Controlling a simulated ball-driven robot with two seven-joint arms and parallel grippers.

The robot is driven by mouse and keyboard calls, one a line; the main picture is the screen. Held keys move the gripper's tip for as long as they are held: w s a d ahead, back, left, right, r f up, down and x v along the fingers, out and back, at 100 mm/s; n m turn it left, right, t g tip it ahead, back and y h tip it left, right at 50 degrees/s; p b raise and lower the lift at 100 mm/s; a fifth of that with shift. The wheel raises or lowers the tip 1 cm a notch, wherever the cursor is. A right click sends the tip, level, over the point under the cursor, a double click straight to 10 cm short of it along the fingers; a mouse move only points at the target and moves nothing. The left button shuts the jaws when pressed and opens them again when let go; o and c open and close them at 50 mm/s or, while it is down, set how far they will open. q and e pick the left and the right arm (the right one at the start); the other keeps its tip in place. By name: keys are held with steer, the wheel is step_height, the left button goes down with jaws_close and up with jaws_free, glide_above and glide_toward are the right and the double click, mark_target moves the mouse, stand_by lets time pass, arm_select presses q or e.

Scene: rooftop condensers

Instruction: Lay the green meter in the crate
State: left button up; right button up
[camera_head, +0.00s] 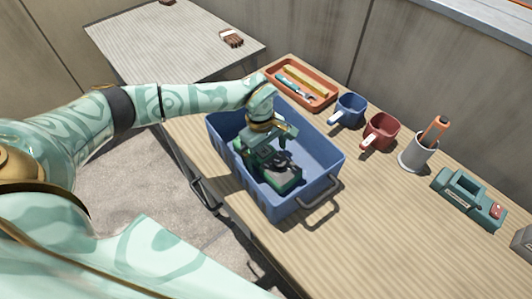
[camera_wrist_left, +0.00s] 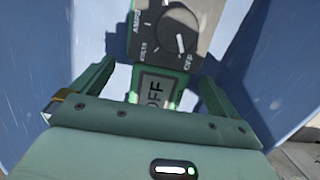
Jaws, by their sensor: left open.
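The blue crate (camera_head: 325,178) stands on the wooden table. The green meter (camera_head: 284,184) is inside the crate, low down near its front left part. In the left wrist view the meter (camera_wrist_left: 178,38) shows its grey face with a dial, and a small display reading OFF below it. My left gripper (camera_head: 268,160) reaches down into the crate over the meter. Its two fingers are apart, one on each side of the meter's display end, in the left wrist view (camera_wrist_left: 152,88). Part of the meter is hidden by the gripper. My right gripper does not show.
An orange tray (camera_head: 325,103) with a yellow bar and a tool lies behind the crate. A blue mug (camera_head: 351,109), a red mug (camera_head: 381,131), a grey cup (camera_head: 416,155) with an orange-handled tool, and a teal device (camera_head: 468,197) stand to the right.

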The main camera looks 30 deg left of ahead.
mark_target(262, 150)
arm_select(q)
step_height(262, 150, up, 11)
steer(key=a+p, duration=0.1)
steer(key=p, duration=0.1)
steer(key=shift+w+a, duration=0.25)
steer(key=shift+a, duration=0.05)
steer(key=shift+r, duration=0.1)
